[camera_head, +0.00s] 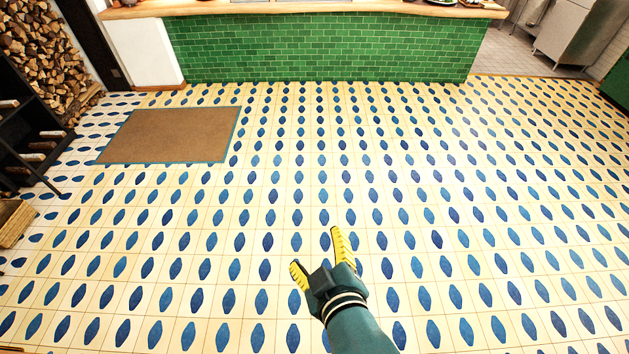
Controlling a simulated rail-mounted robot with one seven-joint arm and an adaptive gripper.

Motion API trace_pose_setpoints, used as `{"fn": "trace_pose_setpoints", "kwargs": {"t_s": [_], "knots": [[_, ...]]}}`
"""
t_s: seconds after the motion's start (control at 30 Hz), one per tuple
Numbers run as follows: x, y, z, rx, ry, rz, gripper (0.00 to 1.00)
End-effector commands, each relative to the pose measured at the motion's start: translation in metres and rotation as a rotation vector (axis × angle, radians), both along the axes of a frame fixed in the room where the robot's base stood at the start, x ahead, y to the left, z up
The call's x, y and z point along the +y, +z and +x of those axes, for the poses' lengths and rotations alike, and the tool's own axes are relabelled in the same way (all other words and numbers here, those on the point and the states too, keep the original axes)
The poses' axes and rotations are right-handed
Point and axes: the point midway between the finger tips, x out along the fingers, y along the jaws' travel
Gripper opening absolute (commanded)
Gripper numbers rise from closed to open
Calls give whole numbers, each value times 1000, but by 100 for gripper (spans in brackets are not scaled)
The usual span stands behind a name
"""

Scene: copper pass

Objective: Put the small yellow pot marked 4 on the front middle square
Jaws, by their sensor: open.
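My gripper (317,251) shows at the lower middle of the head view, at the end of my dark green arm. Its two yellow ribbed fingers are spread apart with nothing between them. Behind it I see only patterned floor. No small yellow pot marked 4 shows in this view. No front middle square that I can tell shows either.
A brown mat (172,135) lies on the tiled floor (420,230) at the left. A green-tiled counter (325,50) with a wooden top spans the back; items on it are cut off. Stacked firewood (42,50) and a dark shelf stand at the left. The middle floor is clear.

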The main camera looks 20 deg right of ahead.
Motion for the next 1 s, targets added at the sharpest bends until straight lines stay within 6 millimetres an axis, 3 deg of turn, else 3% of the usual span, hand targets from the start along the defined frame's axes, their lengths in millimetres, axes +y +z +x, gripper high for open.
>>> {"fn": "trace_pose_setpoints", "kwargs": {"t_s": [0.03,0.1,0.2,0.3,0.4,0.67,0.9,1.0], "knots": [[11,59,13,-176,-8,64,82],[26,133,18,-396,-9,179,82],[43,218,6,-650,23,337,82],[54,268,-11,-801,61,450,82],[58,287,-20,-861,80,497,82],[58,287,-20,-862,79,501,82],[57,343,-20,-862,77,512,82],[57,347,-20,-862,77,514,82]]}}
